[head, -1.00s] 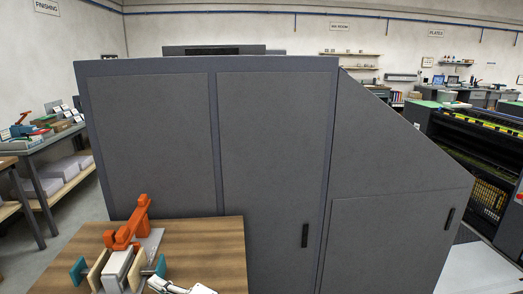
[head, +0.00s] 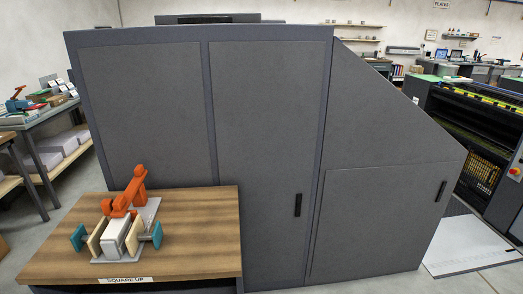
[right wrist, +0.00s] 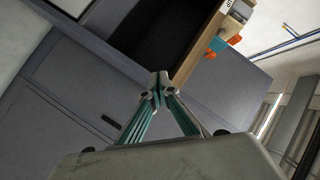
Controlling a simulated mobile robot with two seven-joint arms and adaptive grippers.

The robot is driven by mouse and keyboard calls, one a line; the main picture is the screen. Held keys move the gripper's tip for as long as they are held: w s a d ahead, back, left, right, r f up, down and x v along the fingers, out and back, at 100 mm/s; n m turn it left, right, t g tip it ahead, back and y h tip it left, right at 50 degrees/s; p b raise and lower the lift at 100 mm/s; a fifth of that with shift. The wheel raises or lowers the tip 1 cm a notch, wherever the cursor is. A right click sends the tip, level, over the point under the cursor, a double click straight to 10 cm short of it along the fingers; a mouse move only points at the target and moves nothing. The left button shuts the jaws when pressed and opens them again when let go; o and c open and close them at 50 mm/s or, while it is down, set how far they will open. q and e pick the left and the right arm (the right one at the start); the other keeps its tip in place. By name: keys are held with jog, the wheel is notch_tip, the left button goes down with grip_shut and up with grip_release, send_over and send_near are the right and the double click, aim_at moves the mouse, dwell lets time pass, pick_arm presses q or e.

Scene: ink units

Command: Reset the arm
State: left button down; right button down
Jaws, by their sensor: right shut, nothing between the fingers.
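My right gripper (right wrist: 157,86) shows in the right wrist view, its fingertips together with nothing between them. It hangs in free air, with grey cabinet panels and a dark opening behind it. It does not show in the head view. My left gripper is in neither current view. The wooden table (head: 200,225), labelled "SQUARE UP", stands at the lower left of the head view. On it is an orange lever device (head: 127,196) beside a pale block (head: 116,236) between two teal-ended clamps. An orange piece also shows near the top of the right wrist view (right wrist: 234,38).
A large grey cabinet (head: 255,130) stands directly behind the table and fills the middle. A side table (head: 40,125) with stacked items stands at the left. A dark machine (head: 470,120) stands at the right, with a pale floor panel (head: 460,252) before it.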

jog(key=s+d+f+n+h, duration=0.3)
jog(key=s+d+f, duration=0.2)
jog(key=d, duration=0.7)
jog(key=s+d+f+n+g+h, duration=0.1)
jog(key=s+d+f+n+h, duration=0.2)
jog(key=s+d, duration=0.6)
jog(key=d+f+h, duration=0.1)
jog(key=d+f, duration=0.1)
jog(key=d, duration=0.1)
jog(key=shift+s+d+f, duration=0.15)
jog(key=shift+d+f, duration=0.15)
